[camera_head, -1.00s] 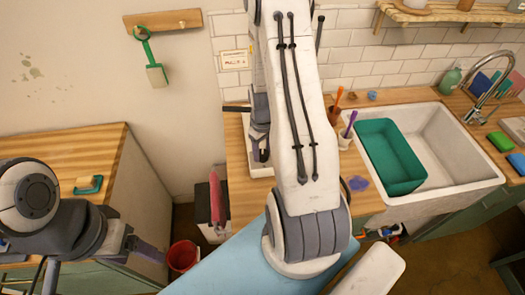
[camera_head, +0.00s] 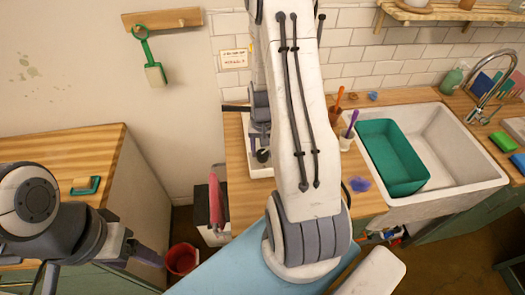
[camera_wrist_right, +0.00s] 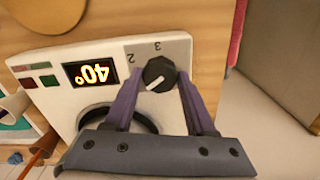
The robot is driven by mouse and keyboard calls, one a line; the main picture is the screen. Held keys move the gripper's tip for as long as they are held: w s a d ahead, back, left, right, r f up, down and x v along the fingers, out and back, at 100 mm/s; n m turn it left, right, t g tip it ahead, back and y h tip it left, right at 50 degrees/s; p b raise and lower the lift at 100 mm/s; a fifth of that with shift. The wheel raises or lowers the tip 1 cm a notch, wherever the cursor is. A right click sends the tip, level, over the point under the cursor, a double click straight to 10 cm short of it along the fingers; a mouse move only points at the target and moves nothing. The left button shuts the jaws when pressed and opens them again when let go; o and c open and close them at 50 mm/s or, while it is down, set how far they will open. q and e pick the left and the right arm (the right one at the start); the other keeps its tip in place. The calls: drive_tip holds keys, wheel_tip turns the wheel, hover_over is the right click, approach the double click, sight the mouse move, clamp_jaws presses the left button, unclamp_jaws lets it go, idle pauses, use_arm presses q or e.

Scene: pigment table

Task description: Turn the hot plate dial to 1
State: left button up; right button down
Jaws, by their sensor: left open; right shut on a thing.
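The hot plate (camera_head: 258,171) is a white unit on the wooden counter, mostly hidden behind my right arm in the head view. In the right wrist view its panel (camera_wrist_right: 58,105) has a lit display (camera_wrist_right: 90,75) reading 40°. The black dial (camera_wrist_right: 159,72) has a white pointer mark aimed down and left in the picture. The numbers 2 and 3 show beside it; the 1 is not visible. My right gripper (camera_wrist_right: 158,85) is shut on the dial, one purple finger on each side. My left gripper (camera_head: 150,256) is open and empty at the lower left, away from the hot plate.
A sink (camera_head: 450,145) with a green tub (camera_head: 392,150) is on the right. Cups with tools stand between it and my right arm. A red bucket (camera_head: 182,259) stands on the floor.

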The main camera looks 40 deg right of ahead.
sight(263, 153)
drive_tip(key=shift+m, duration=0.5)
drive_tip(key=shift+c, duration=1.2)
unclamp_jaws()
drive_tip(key=shift+r, duration=0.1)
drive_tip(key=shift+r, duration=0.4)
wheel_tip(263, 153, up, 10)
drive_tip(key=b, duration=0.2)
drive_tip(key=shift+f, duration=0.25)
